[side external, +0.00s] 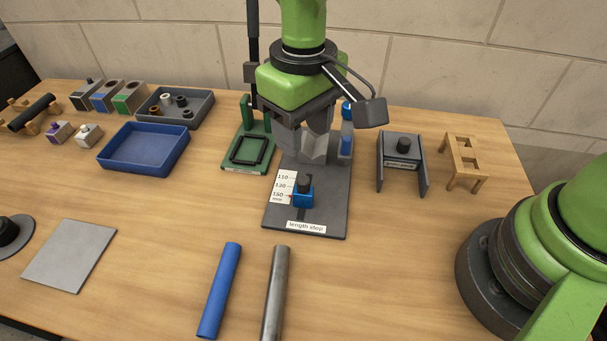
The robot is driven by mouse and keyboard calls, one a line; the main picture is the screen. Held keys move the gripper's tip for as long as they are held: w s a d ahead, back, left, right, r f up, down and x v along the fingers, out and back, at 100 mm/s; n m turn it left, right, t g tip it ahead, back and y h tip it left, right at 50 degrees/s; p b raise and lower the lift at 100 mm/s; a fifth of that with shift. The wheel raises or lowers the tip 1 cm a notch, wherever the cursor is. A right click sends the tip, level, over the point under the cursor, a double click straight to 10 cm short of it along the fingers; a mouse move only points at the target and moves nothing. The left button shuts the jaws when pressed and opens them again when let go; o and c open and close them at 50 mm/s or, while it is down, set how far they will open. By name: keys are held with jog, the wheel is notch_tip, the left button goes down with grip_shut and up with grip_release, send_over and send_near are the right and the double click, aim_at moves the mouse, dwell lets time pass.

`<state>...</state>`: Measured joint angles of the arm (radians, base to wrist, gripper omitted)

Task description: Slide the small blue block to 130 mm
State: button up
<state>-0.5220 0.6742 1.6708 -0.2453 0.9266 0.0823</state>
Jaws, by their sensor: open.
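The small blue block (303,199) with a dark knob on top sits in the slot of the dark grey length stop plate (330,205). A white scale (284,186) marked 110, 130 and 150 mm stands on its left. A small red mark on the block's left side lies near the 150 line; I cannot read it exactly. My gripper (313,153) is open above the far part of the plate, behind and above the block, and not touching it. Its fingers hide part of the plate's far end.
A blue tube (219,290) and a grey tube (274,293) lie in front of the plate. A green fixture (247,150) stands to its left, a grey bracket (402,160) to its right. A blue tray (145,150) is further left.

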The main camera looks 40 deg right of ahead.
aim_at(304, 179)
notch_tip(304, 179, down, 10)
jog(key=shift+r, duration=0.1)
dwell(0.4)
jog(key=shift+c, duration=0.4)
